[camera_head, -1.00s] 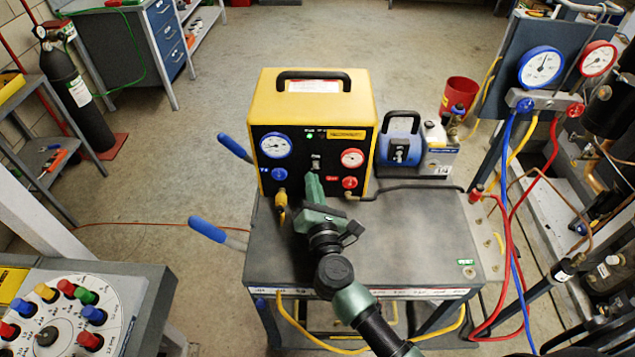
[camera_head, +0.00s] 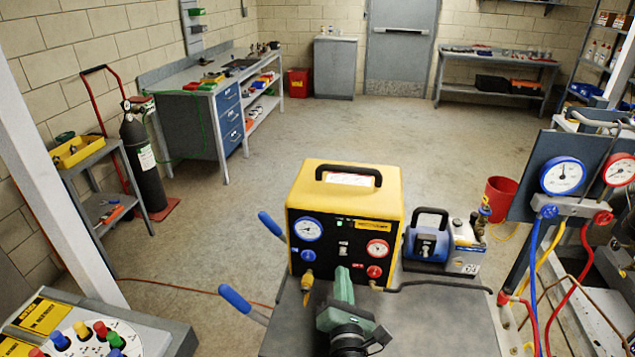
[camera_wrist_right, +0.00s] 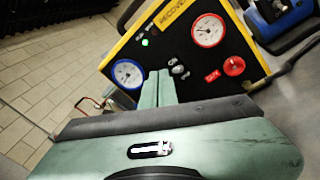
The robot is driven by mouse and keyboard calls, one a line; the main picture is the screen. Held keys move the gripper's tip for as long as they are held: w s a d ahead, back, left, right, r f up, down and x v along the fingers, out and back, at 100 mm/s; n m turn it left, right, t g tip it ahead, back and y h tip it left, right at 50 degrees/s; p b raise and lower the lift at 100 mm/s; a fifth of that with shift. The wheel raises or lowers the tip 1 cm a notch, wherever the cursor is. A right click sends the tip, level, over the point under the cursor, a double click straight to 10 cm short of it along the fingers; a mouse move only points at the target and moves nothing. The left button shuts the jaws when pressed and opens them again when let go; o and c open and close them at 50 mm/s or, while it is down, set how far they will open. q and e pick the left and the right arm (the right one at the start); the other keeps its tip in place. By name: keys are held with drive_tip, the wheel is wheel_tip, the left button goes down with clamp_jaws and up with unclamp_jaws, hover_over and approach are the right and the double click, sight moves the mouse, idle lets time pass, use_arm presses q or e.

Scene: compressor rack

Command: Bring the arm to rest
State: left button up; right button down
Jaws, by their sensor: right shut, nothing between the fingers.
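My right gripper (camera_head: 343,283) comes up from the bottom of the head view, over the grey cart top (camera_head: 440,318). Its green fingers are together and empty, pointing at the front panel of the yellow recovery machine (camera_head: 349,190). I cannot tell from these views whether the fingertips touch the panel. My left gripper is not in view.
A blue pump (camera_head: 428,236) stands right of the machine, with a black hose across the cart top. Blue cart handles (camera_head: 243,303) stick out left. Gauges with hoses (camera_head: 563,174) stand at right. A knob panel (camera_head: 100,335) is at lower left. Open floor (camera_head: 330,120) lies behind.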

drive_tip(key=s+a+r+n+y, duration=0.5)
drive_tip(key=n+y, duration=0.3)
drive_tip(key=n, duration=0.8)
drive_tip(key=s+a+f+n+g+y, duration=0.4)
drive_tip(key=s+n, duration=0.3)
drive_tip(key=n, duration=0.6)
drive_tip(key=s+d+f+n+g+h, duration=0.5)
drive_tip(key=s+d+f+n+g, duration=0.15)
drive_tip(key=s+f+n, duration=0.3)
drive_tip(key=s+d+f+n+g+h, duration=0.2)
drive_tip(key=s+d+n+g+h, duration=0.35)
drive_tip(key=s+d, duration=0.65)
wheel_tip(320, 180, down, 30)
drive_tip(key=d+n+b, duration=0.1)
drive_tip(key=n+b, duration=0.1)
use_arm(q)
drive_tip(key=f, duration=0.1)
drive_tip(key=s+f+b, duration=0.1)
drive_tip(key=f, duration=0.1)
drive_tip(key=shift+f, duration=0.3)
use_arm(e)
drive_tip(key=s+d+f+g, duration=0.1)
drive_tip(key=s+d+f, duration=0.2)
drive_tip(key=s+f, duration=1.2)
drive_tip(key=shift+s+f, duration=0.4)
drive_tip(key=shift+f, duration=0.3)
